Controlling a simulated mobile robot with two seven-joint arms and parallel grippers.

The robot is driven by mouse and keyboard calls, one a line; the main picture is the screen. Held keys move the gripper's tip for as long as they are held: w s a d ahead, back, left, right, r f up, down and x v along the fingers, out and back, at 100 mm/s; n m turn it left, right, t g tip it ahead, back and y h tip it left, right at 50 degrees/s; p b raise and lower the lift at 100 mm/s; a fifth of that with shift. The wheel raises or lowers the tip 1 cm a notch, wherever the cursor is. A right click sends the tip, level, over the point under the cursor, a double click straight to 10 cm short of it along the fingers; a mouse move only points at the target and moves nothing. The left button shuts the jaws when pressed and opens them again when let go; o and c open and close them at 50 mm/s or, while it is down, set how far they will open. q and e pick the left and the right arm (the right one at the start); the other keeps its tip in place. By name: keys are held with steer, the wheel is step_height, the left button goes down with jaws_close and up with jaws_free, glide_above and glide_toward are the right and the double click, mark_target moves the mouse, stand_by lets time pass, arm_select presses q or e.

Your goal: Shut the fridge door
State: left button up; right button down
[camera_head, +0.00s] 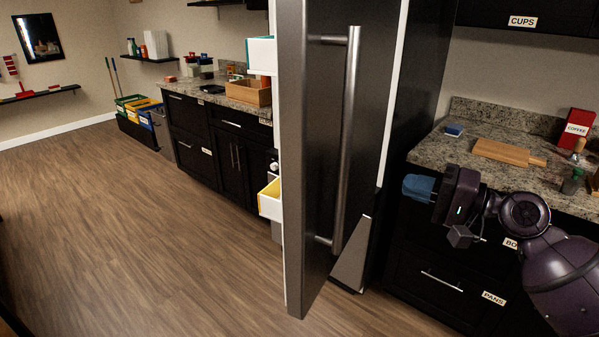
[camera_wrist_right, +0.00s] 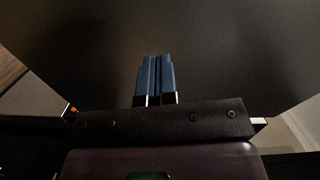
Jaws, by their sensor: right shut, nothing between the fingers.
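The fridge door (camera_head: 325,190) stands open in the middle of the head view, its dark outer face and long vertical metal handle (camera_head: 348,140) turned to the right. A door bin with a yellow inside (camera_head: 270,198) and a white bin (camera_head: 262,55) show past its left edge. My right gripper (camera_head: 408,187) is to the right of the door and handle, visibly apart from them in the picture. Its blue fingers are shut and empty; they also show together in the right wrist view (camera_wrist_right: 155,75), before a broad dark surface. The fridge's inside is hidden. My left gripper is not in view.
A granite counter (camera_head: 455,150) with a cutting board (camera_head: 508,152) and a red coffee box (camera_head: 575,128) is at the right, above dark drawers (camera_head: 440,281). Another counter (camera_head: 205,95) runs behind the door. The wooden floor (camera_head: 150,230) left of the door is clear.

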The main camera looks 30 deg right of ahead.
steer(key=a+m, duration=0.1)
glide_toward(327, 167)
steer(key=shift+m+y, duration=0.3)
steer(key=shift+y, duration=0.1)
steer(key=x, duration=0.7)
steer(key=shift+w+f, duration=0.1)
steer(key=shift+w, duration=0.2)
